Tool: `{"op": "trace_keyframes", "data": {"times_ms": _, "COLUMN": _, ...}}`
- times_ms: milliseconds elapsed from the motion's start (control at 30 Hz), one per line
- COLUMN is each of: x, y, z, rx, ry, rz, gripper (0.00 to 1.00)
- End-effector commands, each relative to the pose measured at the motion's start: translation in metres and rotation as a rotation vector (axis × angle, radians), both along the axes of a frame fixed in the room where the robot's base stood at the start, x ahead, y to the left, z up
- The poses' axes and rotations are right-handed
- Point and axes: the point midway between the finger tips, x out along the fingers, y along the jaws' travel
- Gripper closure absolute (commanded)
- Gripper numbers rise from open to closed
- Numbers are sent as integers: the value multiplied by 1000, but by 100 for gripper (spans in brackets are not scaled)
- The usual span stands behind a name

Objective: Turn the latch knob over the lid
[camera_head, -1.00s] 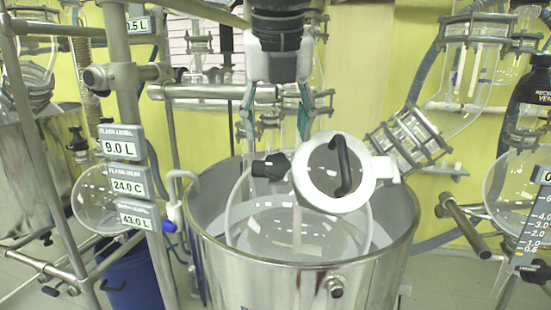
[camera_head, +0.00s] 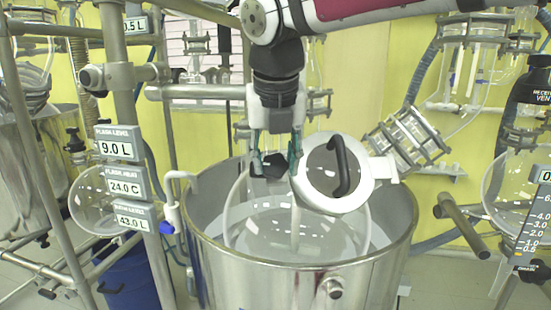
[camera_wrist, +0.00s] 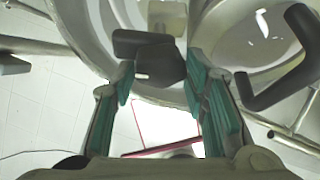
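The round lid (camera_head: 315,172), a pale ring with a dark window and a black curved handle (camera_head: 341,165), sits tilted over the vessel. The black latch knob (camera_head: 270,168) is at the lid's left edge. My gripper (camera_head: 275,162) points down at it, with one teal-padded finger on each side. In the wrist view the knob (camera_wrist: 160,66) lies between my fingertips (camera_wrist: 158,82), and both pads appear to meet its sides. The handle (camera_wrist: 285,65) is to the right, apart from my fingers. The knob's far side is hidden.
The steel vessel (camera_head: 300,287) stands below the lid. A glass fitting with metal clamps (camera_head: 408,140) rises right of the lid. A metal post with displays (camera_head: 122,149) stands to the left.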

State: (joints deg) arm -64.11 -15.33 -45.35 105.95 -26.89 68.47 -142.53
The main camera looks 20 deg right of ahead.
Motion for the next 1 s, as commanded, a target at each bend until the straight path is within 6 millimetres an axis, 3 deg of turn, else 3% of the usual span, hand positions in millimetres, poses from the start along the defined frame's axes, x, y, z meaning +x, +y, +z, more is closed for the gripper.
{"op": "trace_keyframes", "data": {"times_ms": 67, "x": 0, "y": 0, "z": 0, "rx": 0, "ry": 0, "rz": 0, "gripper": 87}}
{"op": "trace_keyframes", "data": {"times_ms": 467, "x": 1, "y": -1, "z": -1, "rx": 42, "ry": -12, "rz": -37, "gripper": 87}}
{"op": "trace_keyframes", "data": {"times_ms": 1000, "x": 0, "y": -5, "z": -3, "rx": 364, "ry": -106, "rz": -317, "gripper": 87}}
